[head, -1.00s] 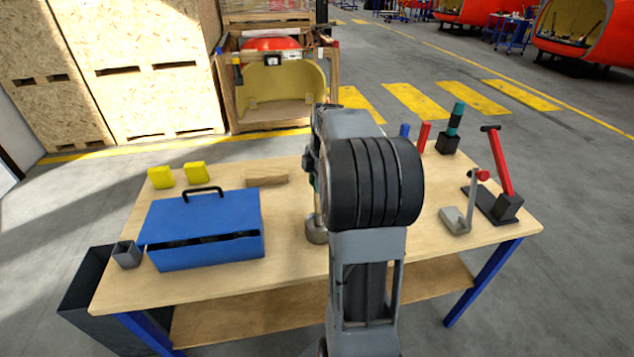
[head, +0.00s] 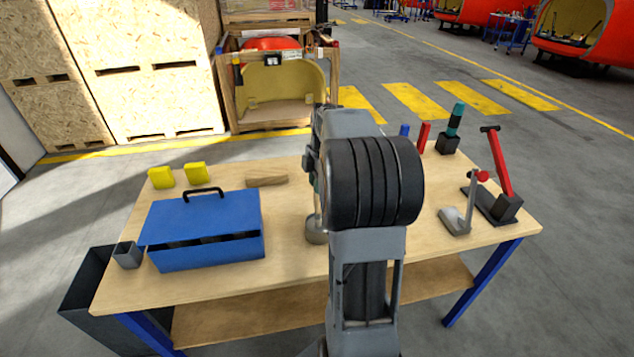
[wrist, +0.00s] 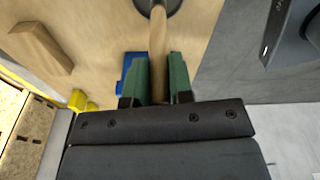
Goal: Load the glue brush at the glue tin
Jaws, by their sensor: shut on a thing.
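The glue brush (wrist: 158,50) shows as a pale wooden handle between the green finger pads of my gripper (wrist: 159,78) in the wrist view. My gripper is shut on this handle. The handle runs from the fingers to the grey, round glue tin (wrist: 156,4), cut off at the top edge. In the head view the tin (head: 316,231) stands on the table just left of my arm, which partly hides it. The brush's lower end meets the tin's top there. The bristles are hidden, so I cannot tell how deep they are or whether they carry glue.
A blue toolbox (head: 205,232) and a small grey cup (head: 127,255) stand left on the wooden table (head: 290,270). A wood block (head: 267,180) and yellow blocks (head: 161,178) lie behind. A red-handled tool (head: 500,165) and a grey clamp (head: 462,215) stand right.

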